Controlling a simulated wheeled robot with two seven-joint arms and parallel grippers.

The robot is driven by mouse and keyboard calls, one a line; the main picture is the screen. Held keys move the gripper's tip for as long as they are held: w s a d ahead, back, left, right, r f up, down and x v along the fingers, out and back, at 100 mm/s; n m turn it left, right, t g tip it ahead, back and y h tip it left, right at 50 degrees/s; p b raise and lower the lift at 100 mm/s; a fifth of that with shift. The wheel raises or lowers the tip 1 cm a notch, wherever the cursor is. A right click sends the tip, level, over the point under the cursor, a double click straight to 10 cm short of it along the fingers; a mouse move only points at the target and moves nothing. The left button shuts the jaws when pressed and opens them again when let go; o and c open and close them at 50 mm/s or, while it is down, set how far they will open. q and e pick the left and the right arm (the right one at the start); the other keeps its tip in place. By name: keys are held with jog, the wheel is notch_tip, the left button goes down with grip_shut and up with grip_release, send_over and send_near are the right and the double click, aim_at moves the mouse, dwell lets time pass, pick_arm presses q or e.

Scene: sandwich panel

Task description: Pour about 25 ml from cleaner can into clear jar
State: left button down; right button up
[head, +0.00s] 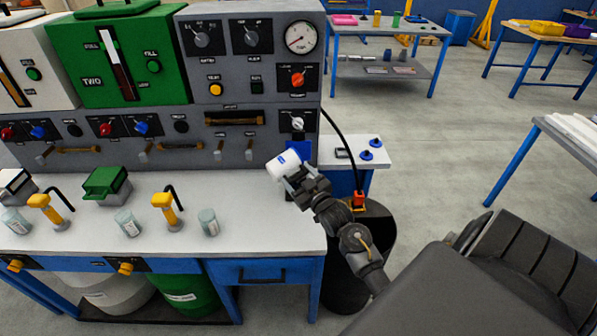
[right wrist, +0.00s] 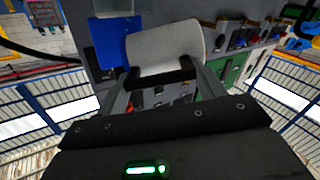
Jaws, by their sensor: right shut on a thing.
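A white can with a blue mark (head: 281,164), which I take to be the cleaner can, is held above the right end of the bench. It looks tilted in the head view, and its pale side fills the top of the right wrist view (right wrist: 168,48). My right gripper (head: 301,180) is shut on it. Three small translucent jars stand on the bench: one at far left (head: 15,221), one in the middle (head: 128,222) and one to the right (head: 208,222). I cannot tell which is the clear jar. My left gripper is not in view.
Two yellow pump taps (head: 165,209) (head: 46,212) and a green-lidded box (head: 106,184) stand among the jars. A grey control panel (head: 240,135) rises behind them. The bench top (head: 262,228) is bare at its right. A dark bin (head: 372,225) stands beside the bench.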

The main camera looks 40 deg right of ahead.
jog(key=shift+r, duration=0.2)
jog(key=shift+r+m+p, duration=0.1)
jog(key=shift+m+p, duration=0.4)
jog(key=shift+a, duration=0.15)
jog(key=shift+a, duration=0.3)
jog(key=shift+d+r+p, duration=0.15)
jog(key=shift+r+p, duration=0.4)
jog(key=shift+p, duration=0.05)
jog(key=shift+r, duration=0.1)
